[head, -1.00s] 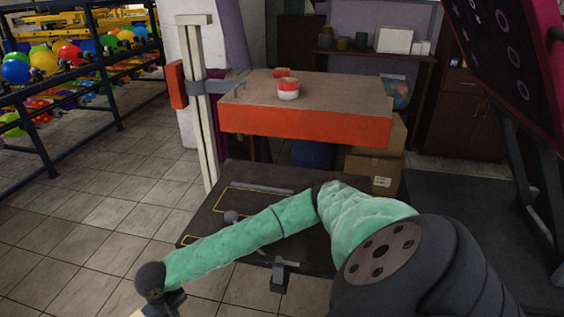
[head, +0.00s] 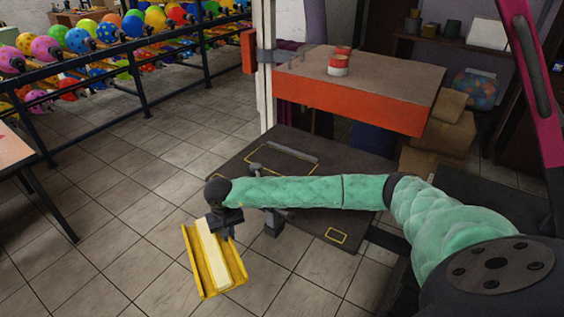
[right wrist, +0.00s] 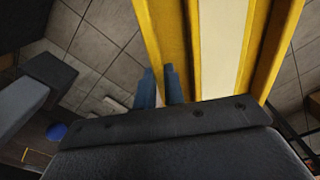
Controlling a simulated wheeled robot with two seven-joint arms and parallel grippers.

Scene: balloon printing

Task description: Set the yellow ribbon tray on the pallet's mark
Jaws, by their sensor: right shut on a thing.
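The yellow ribbon tray (head: 237,262), a long trough with a pale strip along its middle, hangs from my right gripper (head: 226,226) above the tiled floor. In the right wrist view the tray (right wrist: 160,30) runs away from the blue-grey fingers (right wrist: 161,82), which are shut on its side wall. The dark low platform, seemingly the pallet (head: 318,206), lies behind and right of the tray, partly hidden by my right arm. My left gripper is out of view.
An orange-edged table (head: 350,106) on a pale post stands over the platform's back, with a red and white tin (head: 338,64) on it. Balloon racks (head: 140,66) stand at back left. A table corner (head: 12,150) shows at left. Open floor lies between.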

